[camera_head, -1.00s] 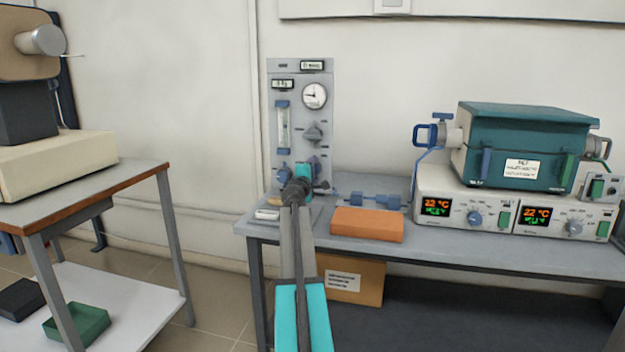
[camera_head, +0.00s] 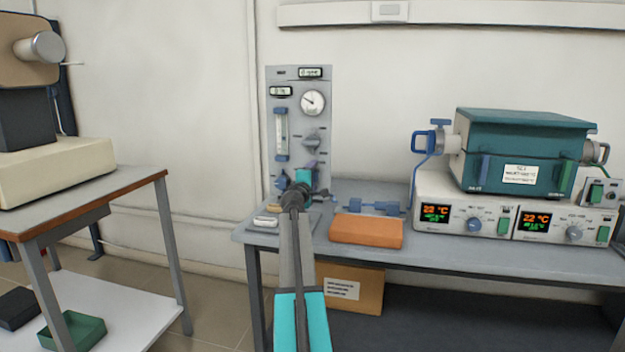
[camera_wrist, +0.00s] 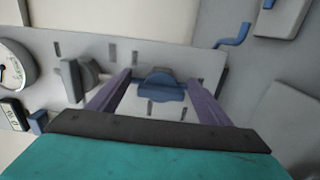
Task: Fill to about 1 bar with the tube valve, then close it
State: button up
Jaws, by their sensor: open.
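The grey gas panel (camera_head: 324,88) stands upright at the back left of the bench. It bears a round pressure gauge (camera_head: 313,102), whose needle points up and left; its figures are too small to read. A grey knob (camera_head: 312,142) sits below the gauge. My gripper (camera_head: 311,166) is at the lower part of the panel, its purple fingers open. In the wrist view a blue valve handle (camera_wrist: 160,86) lies between the two fingers, with gaps on both sides. I cannot tell whether it is the tube valve. The gauge (camera_wrist: 14,82) is partly cut off there.
A flowmeter (camera_head: 281,134) is left of the knob. An orange block (camera_head: 366,231) and blue fittings (camera_head: 375,207) lie on the bench to the right. A teal furnace (camera_head: 525,150) on two controllers stands further right. A side table (camera_head: 90,205) is at left.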

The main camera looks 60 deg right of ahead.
jog(key=shift+a+f, duration=0.1)
jog(key=p+v, duration=0.1)
jog(key=v, duration=1.2)
jog(key=shift+s+a+p, duration=0.2)
jog(key=shift+a+p, duration=0.1)
jog(key=shift+p, duration=0.05)
dwell(0.8)
